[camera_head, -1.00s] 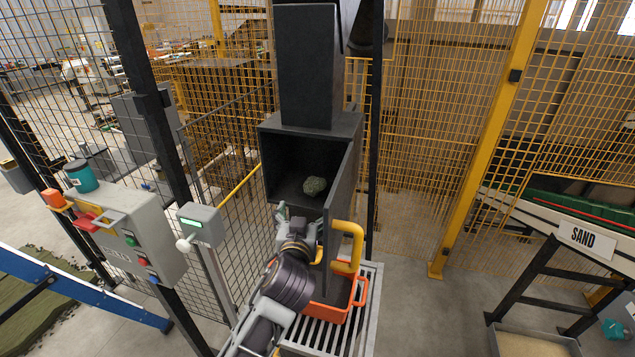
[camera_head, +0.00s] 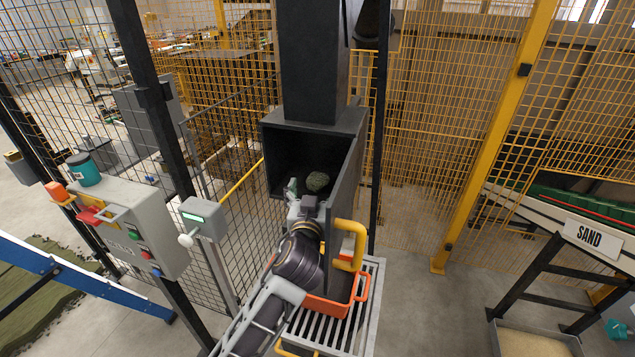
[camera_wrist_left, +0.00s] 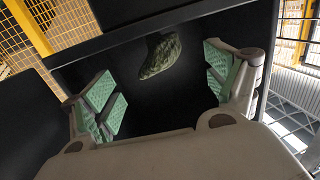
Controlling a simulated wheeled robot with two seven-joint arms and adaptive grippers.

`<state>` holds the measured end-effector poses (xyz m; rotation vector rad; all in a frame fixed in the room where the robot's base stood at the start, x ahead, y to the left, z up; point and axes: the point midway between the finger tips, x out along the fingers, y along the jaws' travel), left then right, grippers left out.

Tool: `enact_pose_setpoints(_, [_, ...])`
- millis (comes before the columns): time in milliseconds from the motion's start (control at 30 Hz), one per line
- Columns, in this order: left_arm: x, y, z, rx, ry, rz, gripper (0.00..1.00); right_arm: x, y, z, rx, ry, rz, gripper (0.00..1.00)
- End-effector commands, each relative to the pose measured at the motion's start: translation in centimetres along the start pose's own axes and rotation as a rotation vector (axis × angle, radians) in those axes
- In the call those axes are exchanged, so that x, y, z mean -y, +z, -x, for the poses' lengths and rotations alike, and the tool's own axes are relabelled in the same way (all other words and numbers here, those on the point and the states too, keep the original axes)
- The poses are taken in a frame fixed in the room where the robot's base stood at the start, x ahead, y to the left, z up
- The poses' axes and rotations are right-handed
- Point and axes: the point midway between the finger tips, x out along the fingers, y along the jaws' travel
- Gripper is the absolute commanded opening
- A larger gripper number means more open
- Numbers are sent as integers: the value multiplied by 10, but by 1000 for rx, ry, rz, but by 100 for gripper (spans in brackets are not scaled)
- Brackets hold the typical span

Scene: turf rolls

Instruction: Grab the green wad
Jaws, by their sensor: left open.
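The green wad (camera_head: 317,181) is a rough, dark green lump inside the black box (camera_head: 292,150), whose front is open. In the left wrist view the wad (camera_wrist_left: 160,56) shows beyond and between my open fingers, nearer the top of the picture. My left gripper (camera_head: 306,192) is at the mouth of the box, just in front of the wad and apart from it. Its green-padded fingers (camera_wrist_left: 158,94) are spread wide with nothing between them. My right gripper is not in view.
The box's open door with a yellow handle (camera_head: 349,246) stands close on the right of my left arm. An orange bin (camera_head: 328,306) sits on a slatted grey stand below. A control box (camera_head: 130,228) and mesh fence are at left.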

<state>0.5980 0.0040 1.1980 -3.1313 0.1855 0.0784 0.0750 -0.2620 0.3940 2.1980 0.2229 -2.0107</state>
Motion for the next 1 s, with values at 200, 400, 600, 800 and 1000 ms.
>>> enact_pose_setpoints(200, [0,0,-7,1,0,1,87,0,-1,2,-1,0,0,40])
enact_pose_setpoints(400, [0,0,-7,1,0,1,87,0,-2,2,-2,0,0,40])
enact_pose_setpoints(600, [1,-1,-11,0,-1,0,87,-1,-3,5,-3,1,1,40])
enact_pose_setpoints(800, [3,-1,-26,0,-1,-2,87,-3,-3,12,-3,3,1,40])
enact_pose_setpoints(1000, [4,0,-44,-1,-1,-1,87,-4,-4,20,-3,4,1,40])
